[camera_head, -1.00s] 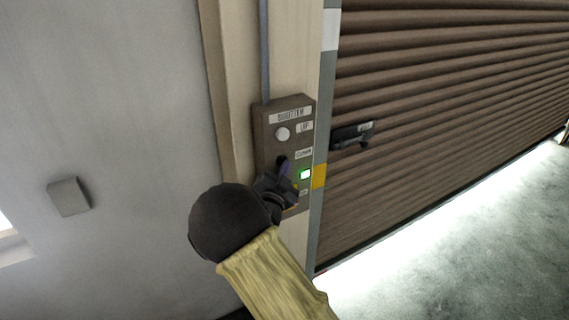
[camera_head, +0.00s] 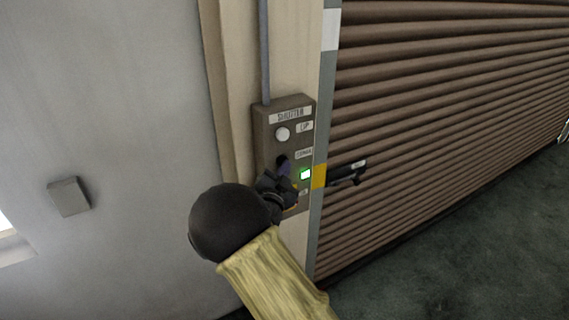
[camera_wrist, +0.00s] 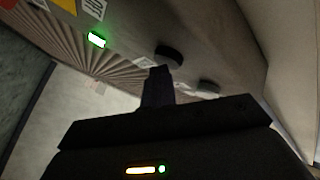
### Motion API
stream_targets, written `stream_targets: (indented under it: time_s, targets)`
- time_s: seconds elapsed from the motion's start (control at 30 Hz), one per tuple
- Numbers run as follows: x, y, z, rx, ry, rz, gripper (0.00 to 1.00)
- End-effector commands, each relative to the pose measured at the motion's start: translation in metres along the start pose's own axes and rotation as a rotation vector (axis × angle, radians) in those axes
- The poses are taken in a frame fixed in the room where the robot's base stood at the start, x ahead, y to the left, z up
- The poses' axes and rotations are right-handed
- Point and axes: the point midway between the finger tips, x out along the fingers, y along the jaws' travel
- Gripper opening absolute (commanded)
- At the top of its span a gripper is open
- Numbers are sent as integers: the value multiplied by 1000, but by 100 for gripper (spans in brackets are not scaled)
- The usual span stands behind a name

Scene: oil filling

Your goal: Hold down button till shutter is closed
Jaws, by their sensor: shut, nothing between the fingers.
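The shutter control box (camera_head: 267,140) is fixed to the door frame, with a white UP button (camera_head: 282,134) and a DOWN label (camera_head: 303,153) below it. A green light (camera_head: 305,174) is lit beside the lower button. My gripper (camera_head: 283,168) is shut at the lower, dark button, and its tips seem to touch it; the exact contact is hidden. In the wrist view the shut fingers (camera_wrist: 158,85) point at the box near a dark round button (camera_wrist: 170,55). The brown roller shutter (camera_head: 450,110) reaches the floor, with no bright gap visible under it.
A black shutter handle (camera_head: 347,173) sticks out right of the frame. A small grey wall box (camera_head: 69,197) is on the left wall. The grey floor (camera_head: 430,270) in front of the shutter is clear.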

Motion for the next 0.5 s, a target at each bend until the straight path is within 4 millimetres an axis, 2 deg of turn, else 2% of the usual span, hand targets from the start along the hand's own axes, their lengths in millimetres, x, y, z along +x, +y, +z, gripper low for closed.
stream_targets:
  time_s: [0.5]
  targets:
    - [-12,9,-8,1,-1,0,0]
